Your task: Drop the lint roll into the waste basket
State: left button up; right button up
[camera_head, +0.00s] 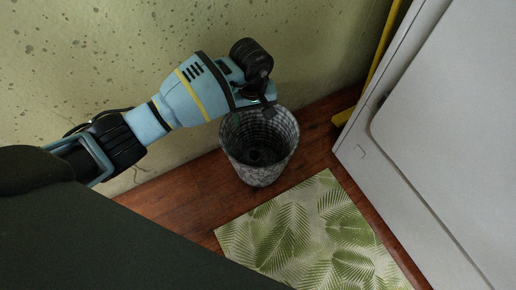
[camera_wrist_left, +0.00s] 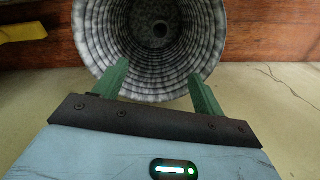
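The waste basket (camera_head: 235,146) is grey, patterned and round, and stands upright on the wood floor against the wall. In the left wrist view its open mouth and inner wall (camera_wrist_left: 205,45) show just beyond my fingers. My left gripper (camera_head: 266,103) is over the back rim of the basket. In the left wrist view its two green fingers (camera_wrist_left: 158,78) are spread apart with nothing between them. A dark round spot shows at the basket's bottom; I cannot tell whether it is the lint roll. No lint roll shows clearly elsewhere. My right gripper is out of view.
A green leaf-pattern mat (camera_head: 310,235) lies on the floor in front of the basket. A white appliance (camera_head: 450,110) stands at the right, with a yellow object (camera_head: 388,40) between it and the wall. The stained wall (camera_head: 60,70) is close behind my left arm.

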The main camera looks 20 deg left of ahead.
pick_arm(q)
jog(key=shift+r, duration=0.1)
notch_tip(320, 180, up, 8)
jog(key=p, duration=0.3)
dwell(0.8)
